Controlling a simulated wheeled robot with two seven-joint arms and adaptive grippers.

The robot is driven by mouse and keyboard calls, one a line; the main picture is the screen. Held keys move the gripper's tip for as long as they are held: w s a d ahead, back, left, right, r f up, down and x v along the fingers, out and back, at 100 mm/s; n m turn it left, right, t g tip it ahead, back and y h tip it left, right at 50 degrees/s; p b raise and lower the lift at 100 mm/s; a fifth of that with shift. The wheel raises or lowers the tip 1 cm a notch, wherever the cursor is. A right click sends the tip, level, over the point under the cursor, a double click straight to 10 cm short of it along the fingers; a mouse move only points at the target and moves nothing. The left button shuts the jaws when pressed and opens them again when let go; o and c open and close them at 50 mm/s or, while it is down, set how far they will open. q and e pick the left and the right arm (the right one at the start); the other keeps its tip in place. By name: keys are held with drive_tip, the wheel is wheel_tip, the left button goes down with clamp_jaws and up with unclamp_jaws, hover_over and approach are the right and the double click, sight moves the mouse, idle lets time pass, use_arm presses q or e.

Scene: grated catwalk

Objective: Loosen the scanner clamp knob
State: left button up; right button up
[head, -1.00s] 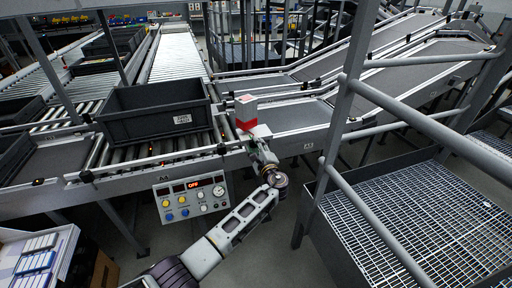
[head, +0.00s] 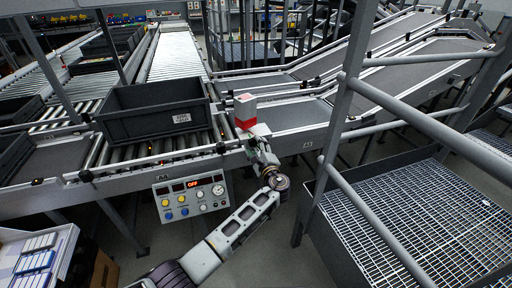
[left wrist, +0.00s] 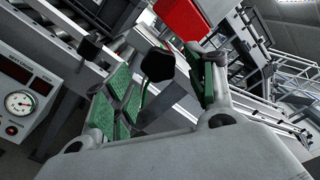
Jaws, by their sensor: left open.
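The scanner (head: 246,110), a red and white box, stands at the edge of the conveyor in the head view. Its red part (left wrist: 192,18) shows at the top of the left wrist view. A black lobed knob (left wrist: 157,64) shows in the left wrist view below and left of the red part. My left gripper (head: 257,138) is just below the scanner in the head view. In the left wrist view my left gripper (left wrist: 168,75) is open, with green-padded fingers on either side of the knob. I cannot tell whether a finger touches it. My right gripper is not in view.
A grey tote (head: 155,108) sits on the rollers left of the scanner. A control panel (head: 190,197) with an OFF display hangs below the conveyor. A railing post (head: 335,125) and grated platform (head: 425,220) stand to the right. Another black knob (left wrist: 90,46) shows at left.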

use_arm(q)
drive_tip(key=v, duration=1)
drive_tip(key=shift+s+d, duration=0.15)
drive_tip(key=shift+s, duration=0.2)
idle(0.3)
